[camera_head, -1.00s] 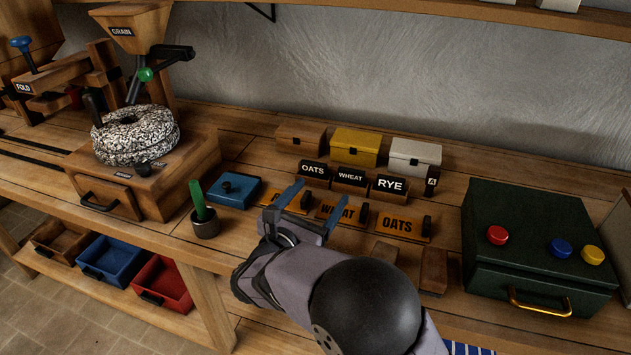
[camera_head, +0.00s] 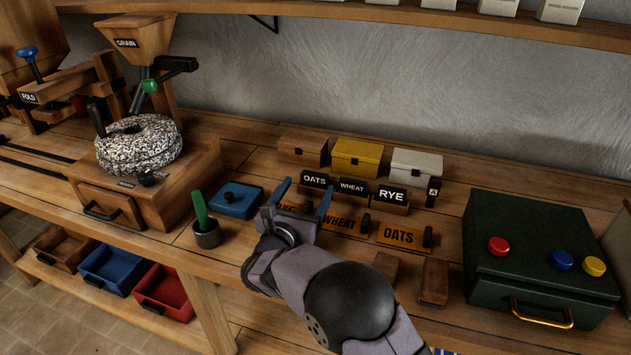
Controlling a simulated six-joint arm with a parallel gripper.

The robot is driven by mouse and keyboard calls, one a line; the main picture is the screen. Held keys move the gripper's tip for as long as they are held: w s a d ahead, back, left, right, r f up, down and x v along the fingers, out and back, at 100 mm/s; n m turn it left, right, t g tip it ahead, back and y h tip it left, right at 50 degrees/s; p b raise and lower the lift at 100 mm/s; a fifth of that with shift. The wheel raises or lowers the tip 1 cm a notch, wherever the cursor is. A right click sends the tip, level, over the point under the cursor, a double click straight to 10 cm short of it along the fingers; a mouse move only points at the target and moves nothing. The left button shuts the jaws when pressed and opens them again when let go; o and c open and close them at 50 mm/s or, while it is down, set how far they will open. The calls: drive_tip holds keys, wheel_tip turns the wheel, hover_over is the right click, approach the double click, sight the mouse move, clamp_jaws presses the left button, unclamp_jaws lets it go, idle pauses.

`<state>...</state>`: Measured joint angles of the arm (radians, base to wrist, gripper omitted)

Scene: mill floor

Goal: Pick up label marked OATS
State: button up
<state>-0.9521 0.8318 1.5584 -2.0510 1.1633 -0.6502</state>
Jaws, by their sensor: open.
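An orange plate marked OATS (camera_head: 399,236), with a black knob at its right end, lies on the bench at the right of a row of three. Beside it is an orange plate marked WHEAT (camera_head: 341,222). My gripper mostly covers the left plate (camera_head: 288,206), so its word is unreadable. A black block marked OATS (camera_head: 315,179) stands behind, at the left of blocks marked WHEAT (camera_head: 352,187) and RYE (camera_head: 391,194). My gripper (camera_head: 306,193) is open, its blue fingers over the left plate, in front of the black OATS block. Nothing shows between them.
Brown, yellow (camera_head: 358,157) and white (camera_head: 415,164) boxes stand behind the blocks. A green case (camera_head: 525,225) with coloured knobs is at the right. A blue box (camera_head: 236,201), a cup with a green stick (camera_head: 206,236) and a grain mill (camera_head: 140,185) are at the left.

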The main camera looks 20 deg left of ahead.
sight(315, 175)
drive_tip(key=shift+w+a+f+p, duration=0.15)
drive_tip(key=shift+w+p, duration=0.55)
drive_tip(key=shift+w, duration=1.95)
drive_tip(key=shift+c, duration=0.7)
drive_tip(key=c, duration=1)
drive_tip(key=shift+c, duration=0.2)
wheel_tip(315, 175, up, 10)
drive_tip(key=shift+b, duration=0.45)
